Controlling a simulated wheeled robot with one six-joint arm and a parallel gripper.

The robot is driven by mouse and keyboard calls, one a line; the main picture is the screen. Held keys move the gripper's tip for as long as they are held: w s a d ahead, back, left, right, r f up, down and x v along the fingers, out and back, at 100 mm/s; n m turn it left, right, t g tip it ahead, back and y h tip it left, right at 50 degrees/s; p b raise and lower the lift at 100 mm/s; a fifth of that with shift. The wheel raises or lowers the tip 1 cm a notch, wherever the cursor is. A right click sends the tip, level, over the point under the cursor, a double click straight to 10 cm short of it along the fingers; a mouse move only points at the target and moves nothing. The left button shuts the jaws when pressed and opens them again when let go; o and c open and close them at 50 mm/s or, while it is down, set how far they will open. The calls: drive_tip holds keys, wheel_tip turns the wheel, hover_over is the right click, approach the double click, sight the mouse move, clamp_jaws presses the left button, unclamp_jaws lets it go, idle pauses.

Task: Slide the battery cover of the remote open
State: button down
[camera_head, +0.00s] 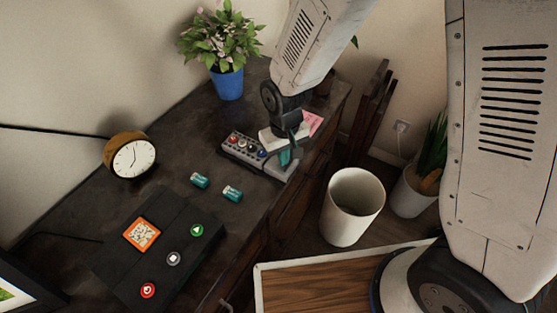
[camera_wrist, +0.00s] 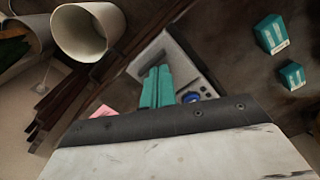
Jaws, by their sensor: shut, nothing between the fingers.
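The remote (camera_head: 243,147) is a grey box with coloured buttons, lying near the right edge of the dark desk. Its right end is plain light grey (camera_head: 275,171), and I cannot tell whether its cover is open. My gripper (camera_head: 285,158) is over this plain end, with its teal fingers pointing down. In the wrist view, my gripper's teal fingers (camera_wrist: 157,88) are shut together with nothing between them. The remote's grey end (camera_wrist: 172,47) shows behind them, with a blue button beside. I cannot tell whether the fingertips touch it. Two teal batteries (camera_head: 200,180) (camera_head: 232,193) lie on the desk.
A round clock (camera_head: 134,160), a blue-potted plant (camera_head: 228,84) and a black panel with buttons (camera_head: 160,250) stand on the desk. A pink paper (camera_head: 313,122) lies behind my gripper. A white bin (camera_head: 352,205) stands beyond the desk edge. The desk around the batteries is clear.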

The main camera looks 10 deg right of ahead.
drive_tip(key=shift+s+d, duration=0.85)
drive_tip(key=shift+d, duration=0.15)
drive_tip(key=shift+s+d, duration=0.8)
drive_tip(key=shift+d, duration=0.2)
idle(0.5)
wheel_tip(320, 180, up, 7)
idle(0.8)
drive_tip(key=shift+w, duration=0.1)
idle(0.4)
drive_tip(key=s+d+r+m, duration=0.2)
drive_tip(key=s+d+r, duration=0.5)
drive_tip(key=r, duration=0.3)
drive_tip(key=s+d+r+m+t, duration=0.1)
drive_tip(key=s+d+r+m, duration=0.1)
drive_tip(key=s+d+r, duration=0.6)
wheel_tip(320, 180, up, 2)
drive_tip(key=shift+s+d+r, duration=0.2)
drive_tip(key=shift+d+r, duration=0.05)
